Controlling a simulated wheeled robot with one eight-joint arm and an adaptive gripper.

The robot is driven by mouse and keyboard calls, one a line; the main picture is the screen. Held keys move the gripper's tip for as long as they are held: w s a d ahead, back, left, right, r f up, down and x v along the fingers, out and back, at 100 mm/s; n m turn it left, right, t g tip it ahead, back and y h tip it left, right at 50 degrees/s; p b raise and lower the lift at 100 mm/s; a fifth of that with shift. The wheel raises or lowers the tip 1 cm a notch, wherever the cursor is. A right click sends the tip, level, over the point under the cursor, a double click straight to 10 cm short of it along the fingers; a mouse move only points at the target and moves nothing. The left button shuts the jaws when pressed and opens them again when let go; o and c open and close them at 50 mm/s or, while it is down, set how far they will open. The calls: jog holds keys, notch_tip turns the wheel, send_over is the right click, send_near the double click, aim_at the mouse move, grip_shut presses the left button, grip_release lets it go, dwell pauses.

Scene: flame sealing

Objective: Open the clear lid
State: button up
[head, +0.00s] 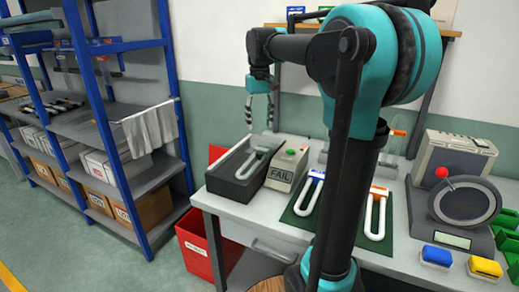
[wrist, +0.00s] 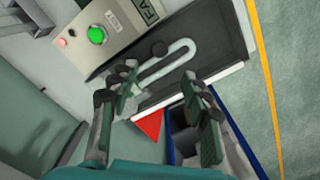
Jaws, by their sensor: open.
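A dark open-topped-looking box (head: 222,182) stands at the left end of the bench with a pale U-shaped tube (head: 257,160) in it. My gripper (head: 260,110) is open and empty above the box.
A tester with a green button (wrist: 96,35) and a FAIL sign (head: 286,174) stands right beside the box. Two U-shaped tubes lie on a green mat (head: 338,228). A red bin (head: 195,250) is below the bench; blue shelving (head: 90,110) is at left.

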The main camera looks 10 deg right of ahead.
aim_at(260, 152)
notch_tip(260, 152, down, 11)
jog(key=shift+f, duration=0.1)
dwell(0.3)
grip_shut()
dwell(0.4)
